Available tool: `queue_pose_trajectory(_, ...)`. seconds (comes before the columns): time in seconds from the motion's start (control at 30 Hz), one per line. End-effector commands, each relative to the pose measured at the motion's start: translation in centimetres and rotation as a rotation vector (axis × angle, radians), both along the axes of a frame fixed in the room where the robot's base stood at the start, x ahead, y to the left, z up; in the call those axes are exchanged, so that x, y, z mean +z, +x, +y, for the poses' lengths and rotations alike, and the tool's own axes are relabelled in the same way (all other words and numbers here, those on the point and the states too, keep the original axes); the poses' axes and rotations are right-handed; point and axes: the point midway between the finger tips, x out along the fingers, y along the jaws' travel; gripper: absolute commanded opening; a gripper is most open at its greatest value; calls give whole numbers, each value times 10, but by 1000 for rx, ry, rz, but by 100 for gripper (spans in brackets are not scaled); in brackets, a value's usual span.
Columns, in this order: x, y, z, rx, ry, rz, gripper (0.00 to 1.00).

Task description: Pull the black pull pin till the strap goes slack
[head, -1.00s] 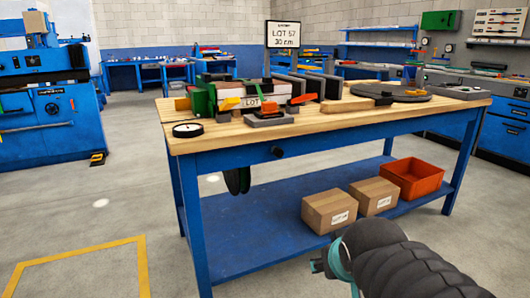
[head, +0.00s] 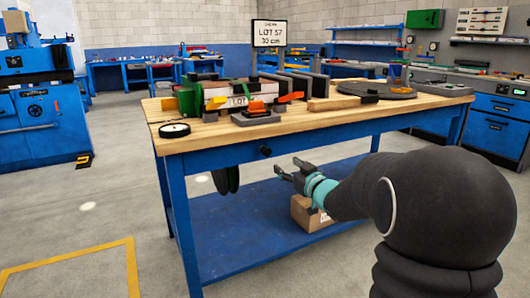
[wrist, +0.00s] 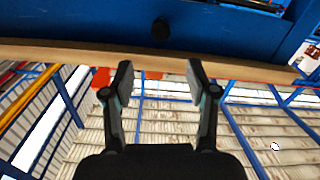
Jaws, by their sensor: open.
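The black pull pin (head: 265,151) shows as a round knob on the blue front apron of the workbench. It also shows in the wrist view (wrist: 160,28), centred near the top, beyond my fingertips. My gripper (head: 288,167) is open and empty, a little below and right of the pin in the head view, apart from it. In the wrist view its two fingers (wrist: 160,68) are spread on either side of the pin's line. A narrow green strap (head: 247,90) crosses the clamped panel stack (head: 215,91) on the bench top. Its tension cannot be told.
The bench's wooden top edge (wrist: 60,52) runs across the wrist view near the fingertips. A black reel (head: 226,180) hangs under the bench at left.

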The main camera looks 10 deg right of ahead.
Motion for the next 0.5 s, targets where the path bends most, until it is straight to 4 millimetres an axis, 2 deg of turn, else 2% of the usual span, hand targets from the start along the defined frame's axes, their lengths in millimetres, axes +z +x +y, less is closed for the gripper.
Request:
queue_pose_trajectory(0.17, 0, 17, 7, 8, 2, -2, 58)
queue_pose_trajectory(0.5, 0, 76, 27, 7, 2, -3, 58)
